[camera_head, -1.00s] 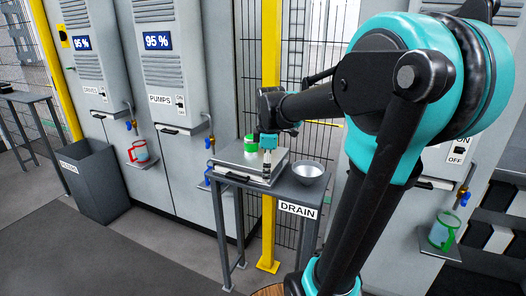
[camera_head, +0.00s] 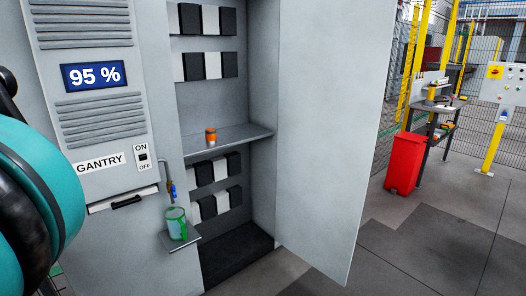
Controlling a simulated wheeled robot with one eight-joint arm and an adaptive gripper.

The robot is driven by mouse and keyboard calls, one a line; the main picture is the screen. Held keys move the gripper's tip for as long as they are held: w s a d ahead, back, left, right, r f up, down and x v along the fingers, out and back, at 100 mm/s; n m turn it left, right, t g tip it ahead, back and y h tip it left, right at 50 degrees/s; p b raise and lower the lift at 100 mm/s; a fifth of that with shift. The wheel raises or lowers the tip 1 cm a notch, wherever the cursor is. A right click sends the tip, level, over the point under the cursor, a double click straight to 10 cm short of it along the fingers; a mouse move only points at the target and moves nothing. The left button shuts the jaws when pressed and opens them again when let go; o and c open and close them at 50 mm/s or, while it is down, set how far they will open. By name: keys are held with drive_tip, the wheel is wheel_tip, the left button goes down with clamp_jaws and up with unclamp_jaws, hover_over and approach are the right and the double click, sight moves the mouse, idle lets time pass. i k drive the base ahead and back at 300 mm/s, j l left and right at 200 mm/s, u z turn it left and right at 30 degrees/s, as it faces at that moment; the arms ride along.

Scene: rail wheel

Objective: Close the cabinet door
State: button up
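The cabinet door (camera_head: 333,130) is a tall pale grey panel. It stands wide open, swung out from the right side of the cabinet (camera_head: 261,110). Inside the cabinet are a shelf (camera_head: 245,134) with a small orange object (camera_head: 211,135) on it, and several black and white blocks on the back wall. My arm shows only as a teal and black part at the left edge. My gripper is outside the picture, so its state and its distance from the door do not show.
A grey unit (camera_head: 85,110) labelled GANTRY stands left of the cabinet. A green-marked cup (camera_head: 176,223) sits on a small ledge below a tap. A red bin (camera_head: 405,163) and a workbench stand at the right. The floor right of the door is clear.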

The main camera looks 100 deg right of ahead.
sight(334, 55)
drive_tip(key=k+l+u, duration=0.2)
drive_tip(key=u, duration=0.15)
drive_tip(key=k+l+u, duration=0.1)
drive_tip(key=k+u, duration=0.45)
drive_tip(key=u, duration=0.15)
drive_tip(key=k, duration=1.85)
drive_tip(key=k+l, duration=0.1)
drive_tip(key=k, duration=1.75)
drive_tip(key=k+z, duration=0.1)
drive_tip(key=z, duration=0.4)
drive_tip(key=k+z, duration=0.1)
drive_tip(key=z, duration=0.35)
drive_tip(key=k+z, duration=0.1)
drive_tip(key=z, duration=0.4)
drive_tip(key=k+l+z, duration=0.1)
drive_tip(key=z, duration=0.35)
